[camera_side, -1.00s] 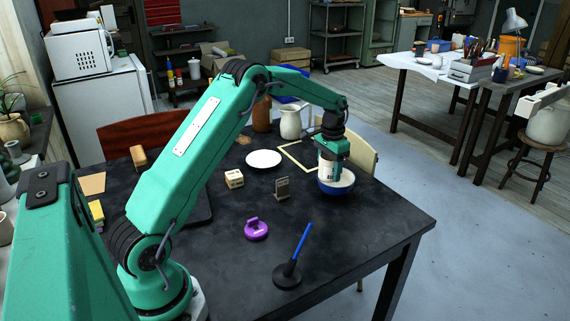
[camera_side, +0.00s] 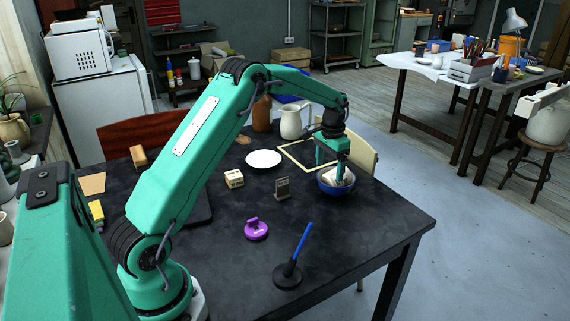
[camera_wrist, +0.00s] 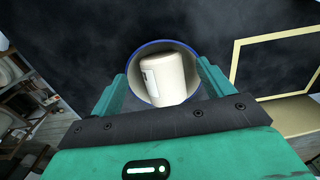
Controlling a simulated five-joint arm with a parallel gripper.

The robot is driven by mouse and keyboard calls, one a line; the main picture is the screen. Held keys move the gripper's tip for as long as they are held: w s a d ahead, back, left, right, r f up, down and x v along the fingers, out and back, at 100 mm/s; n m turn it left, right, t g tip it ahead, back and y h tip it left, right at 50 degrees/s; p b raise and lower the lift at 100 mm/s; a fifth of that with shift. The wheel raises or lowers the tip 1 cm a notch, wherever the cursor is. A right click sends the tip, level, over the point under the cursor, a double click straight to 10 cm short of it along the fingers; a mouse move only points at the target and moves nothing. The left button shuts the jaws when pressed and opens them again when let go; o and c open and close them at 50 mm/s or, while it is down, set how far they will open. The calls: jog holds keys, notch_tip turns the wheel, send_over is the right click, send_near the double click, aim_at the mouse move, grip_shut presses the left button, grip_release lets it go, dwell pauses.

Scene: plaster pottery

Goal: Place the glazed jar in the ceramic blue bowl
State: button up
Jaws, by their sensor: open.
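The glazed jar (camera_side: 341,174) is cream-white and rests tilted inside the ceramic blue bowl (camera_side: 336,190) near the table's right end. In the wrist view the jar (camera_wrist: 168,78) lies within the bowl's blue rim (camera_wrist: 138,53), with a label-like mark on its left side. My gripper (camera_side: 332,160) is just above the bowl. In the wrist view its green fingers (camera_wrist: 162,80) stand apart on either side of the bowl, and the jar is free between them.
On the dark table (camera_side: 350,240) are a white plate (camera_side: 264,159), a small grey stand (camera_side: 282,188), a purple object (camera_side: 256,229) and a blue-handled tool (camera_side: 302,242). A white pitcher (camera_side: 291,122) and a brown bottle (camera_side: 262,114) stand behind. The front right of the table is clear.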

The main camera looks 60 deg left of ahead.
notch_tip(320, 180, up, 12)
jog(key=shift+f, duration=0.15)
dwell(0.4)
dwell(0.4)
jog(key=s+d+r+t, duration=0.3)
jog(key=s+d+r, duration=0.8)
jog(key=s, duration=0.4)
jog(key=s+d+f+t, duration=0.1)
jog(key=s+d+f, duration=0.2)
jog(key=s, duration=0.5)
jog(key=s+d+f+t, duration=0.1)
jog(key=s+d+f, duration=0.1)
jog(key=s, duration=0.7)
jog(key=shift+s+d+f+t, duration=0.3)
jog(key=shift+d+f, duration=0.1)
jog(key=shift+d, duration=0.35)
